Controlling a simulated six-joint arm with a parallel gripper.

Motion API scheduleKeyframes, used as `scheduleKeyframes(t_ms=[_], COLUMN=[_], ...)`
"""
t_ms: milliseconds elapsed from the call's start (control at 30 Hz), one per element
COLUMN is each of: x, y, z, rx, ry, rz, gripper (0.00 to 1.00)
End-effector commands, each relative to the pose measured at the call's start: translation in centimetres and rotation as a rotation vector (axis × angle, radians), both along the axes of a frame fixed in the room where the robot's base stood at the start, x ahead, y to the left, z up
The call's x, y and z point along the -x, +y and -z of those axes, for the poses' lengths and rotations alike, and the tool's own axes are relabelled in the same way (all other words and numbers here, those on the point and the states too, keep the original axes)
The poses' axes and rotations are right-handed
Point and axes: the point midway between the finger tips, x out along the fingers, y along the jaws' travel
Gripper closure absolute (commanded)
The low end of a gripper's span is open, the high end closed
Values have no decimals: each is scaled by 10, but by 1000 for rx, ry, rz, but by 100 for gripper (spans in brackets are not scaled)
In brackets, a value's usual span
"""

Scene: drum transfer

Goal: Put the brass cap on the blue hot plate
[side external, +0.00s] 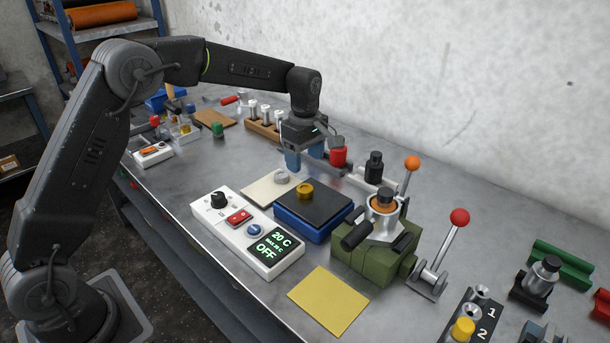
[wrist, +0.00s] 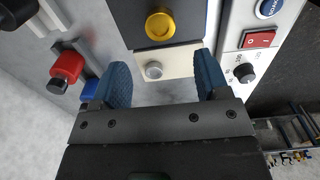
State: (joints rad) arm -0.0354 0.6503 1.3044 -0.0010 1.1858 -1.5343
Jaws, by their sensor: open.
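The brass cap (side external: 305,191) sits on the dark top of the blue hot plate (side external: 318,229), near the edge by a cream pad (side external: 259,195). In the wrist view, the brass cap (wrist: 160,24) lies ahead of the fingers, on the dark hot plate top (wrist: 185,37). A silver cap (side external: 281,177) rests on the cream pad and also shows in the wrist view (wrist: 154,70). My gripper (side external: 305,163) hangs above the bench behind the pad. Its blue fingers are apart and empty in the wrist view (wrist: 163,80), clear of both caps.
A white control box (side external: 247,232) beside the hot plate reads 20 C and OFF. A green clamp fixture (side external: 376,250) with levers stands to the right. A red-knobbed part (side external: 338,157) is close beside my gripper. A yellow mat (side external: 329,300) lies bare in front.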

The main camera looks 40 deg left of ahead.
Motion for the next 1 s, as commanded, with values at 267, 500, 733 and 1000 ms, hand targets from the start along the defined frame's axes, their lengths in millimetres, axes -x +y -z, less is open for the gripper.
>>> scheduleKeyframes(t_ms=[267, 500, 733, 1000], x=[0, 3, 50, 156], y=[0, 0, -5, -12], z=[-34, -42, -90, -138], rx=[0, 0, -15, -98], ry=[0, -5, -89, -231], rz=[0, 13, 263, 749], gripper=[31, 31, 31, 31])
